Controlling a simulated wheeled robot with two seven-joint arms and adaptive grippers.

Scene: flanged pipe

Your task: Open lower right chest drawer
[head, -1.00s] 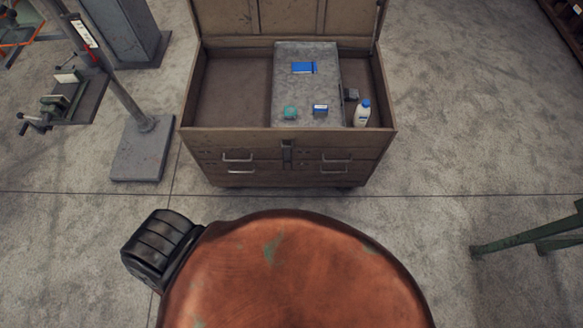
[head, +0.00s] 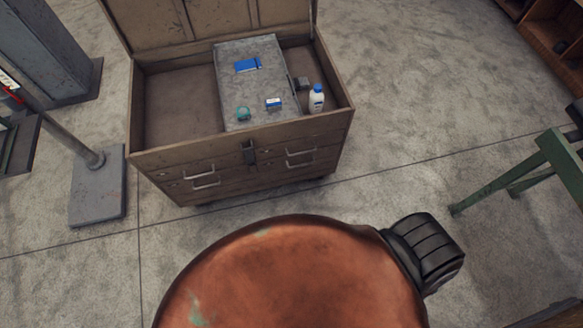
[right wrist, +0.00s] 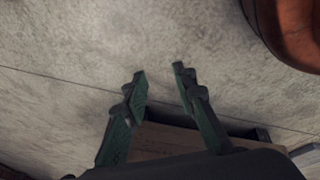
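The brown chest (head: 165,160) stands on the floor in the head view with its lid raised. Its front has drawers on the left and right, each with metal handles. The lower right drawer (head: 302,167) looks shut and flush with the front, with its handle (head: 300,163) below another handle. My right gripper (right wrist: 160,71) shows in the right wrist view, with its two green fingers apart and nothing between them, over bare floor. It is not in the head view, so its distance from the drawer cannot be told. My left gripper is in neither view.
A grey board (head: 235,100) with small items and a white bottle (head: 317,100) are in the open chest top. A post base (head: 98,190) stands left of the chest, a green stand (head: 555,160) right.

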